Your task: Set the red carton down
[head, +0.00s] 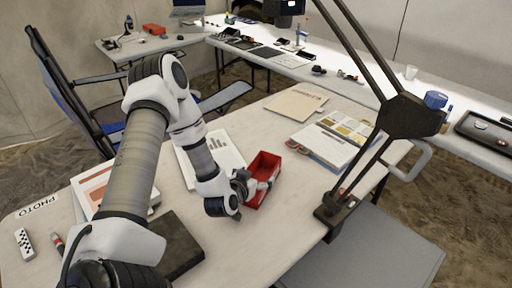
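The red carton (266,164) is an open-topped red box near the middle of the table, right of a printed sheet. My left gripper (258,186) reaches it from the left, with its fingers at the carton's near-left wall and one finger over the inside. It looks shut on that wall, though the wrist hides part of the contact. I cannot tell whether the carton's underside touches the table. My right gripper is not in view.
A chart sheet (222,150) lies left of the carton, an open booklet (330,142) and a beige folder (296,105) behind it. A dark lamp arm (372,165) rises at the right. A dark block (182,245) lies nearer. The table right of and before the carton is clear.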

